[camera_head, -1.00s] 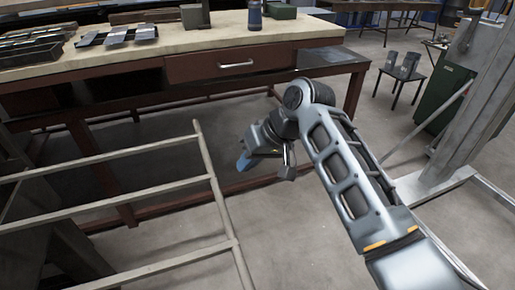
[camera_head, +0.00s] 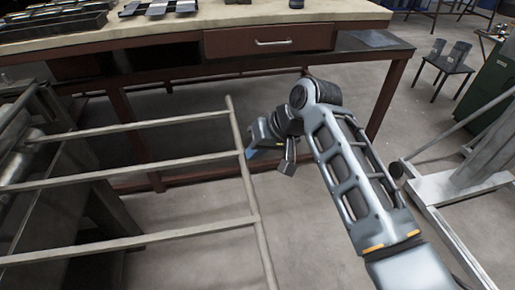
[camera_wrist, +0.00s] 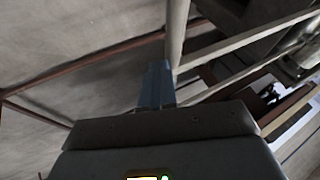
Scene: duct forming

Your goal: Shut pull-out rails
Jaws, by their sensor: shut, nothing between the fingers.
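The pull-out rails (camera_head: 150,178) are grey metal bars that stick out to the right from a machine at the left in the head view. A long end bar (camera_head: 254,205) joins their outer ends. My gripper (camera_head: 250,152) is shut and empty, with its blue fingers on the outer side of the end bar, very close to it. In the wrist view, my shut blue fingers (camera_wrist: 157,84) are beside the end bar (camera_wrist: 177,35), with rails (camera_wrist: 245,37) running off to the right. I cannot tell whether the fingers touch the bar.
The machine body (camera_head: 40,190) stands at the left. A workbench (camera_head: 180,32) with a drawer (camera_head: 268,40) is behind the rails. A metal stand (camera_head: 460,185) is at the right. The floor between the end bar and this stand is largely clear.

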